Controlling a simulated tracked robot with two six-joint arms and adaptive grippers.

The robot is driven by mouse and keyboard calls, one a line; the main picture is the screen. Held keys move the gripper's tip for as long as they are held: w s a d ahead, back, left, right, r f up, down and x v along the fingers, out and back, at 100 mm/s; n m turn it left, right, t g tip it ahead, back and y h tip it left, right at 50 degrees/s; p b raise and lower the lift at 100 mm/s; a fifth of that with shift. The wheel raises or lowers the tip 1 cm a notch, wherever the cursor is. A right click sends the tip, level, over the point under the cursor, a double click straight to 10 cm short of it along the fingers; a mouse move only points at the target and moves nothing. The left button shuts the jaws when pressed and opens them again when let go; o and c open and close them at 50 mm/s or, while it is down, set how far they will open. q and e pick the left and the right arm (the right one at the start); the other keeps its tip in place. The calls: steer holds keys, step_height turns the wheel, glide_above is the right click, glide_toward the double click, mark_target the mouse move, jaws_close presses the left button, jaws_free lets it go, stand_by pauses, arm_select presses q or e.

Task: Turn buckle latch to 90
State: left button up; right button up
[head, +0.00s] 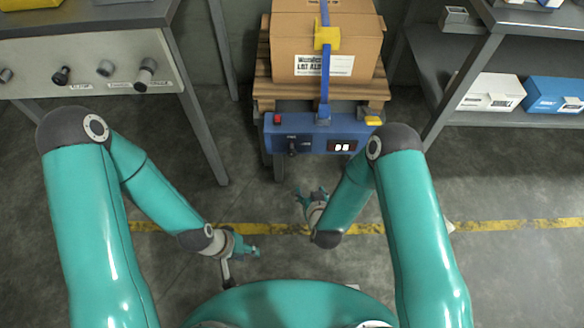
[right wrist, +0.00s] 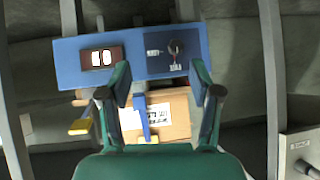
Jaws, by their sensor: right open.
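A yellow buckle (head: 326,37) sits on the blue strap (head: 324,85) that runs over a cardboard box (head: 283,47); which part of it is the latch is too small to tell. The strap comes down to a blue panel (head: 312,134) with a black knob (head: 292,146) and a lit display (head: 342,146). My right gripper (head: 312,194) is open and empty, in front of and below the panel. In the right wrist view its fingers (right wrist: 160,75) frame the panel's lower part without touching it. My left gripper (head: 244,254) is low at the left, apart from everything; its jaw opening is unclear.
A red button (head: 277,119) and a yellow lever (head: 373,120) are on the panel's top. The box stands on a wooden pallet (head: 263,88). A bench with knobs (head: 88,66) is at left, shelves (head: 480,122) at right. Floor between is clear.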

mark_target(292, 156)
steer(key=w+a+f+n+t+h+b, duration=0.25)
steer(key=a+f+t+b, duration=0.35)
steer(key=f+t+b, duration=0.3)
steer(key=shift+g+y, duration=0.45)
steer(key=shift+g, duration=0.15)
steer(key=w+b, duration=0.2)
steer(key=w, duration=0.3)
steer(key=w+r+b, duration=0.1)
steer(key=w+b, duration=0.1)
steer(key=w, duration=0.4)
steer(key=w+b, duration=0.1)
steer(key=w, duration=0.4)
steer(key=shift+w+r+b, duration=0.25)
steer(key=shift+b, duration=0.15)
arm_select(q)
step_height(292, 156, down, 18)
steer(key=shift+r, duration=0.1)
arm_select(e)
steer(key=c, duration=1.1)
steer(key=shift+d, duration=0.2)
steer(key=shift+c, duration=0.3)
steer(key=shift+a+m, duration=0.1)
steer(key=shift+m, duration=0.15)
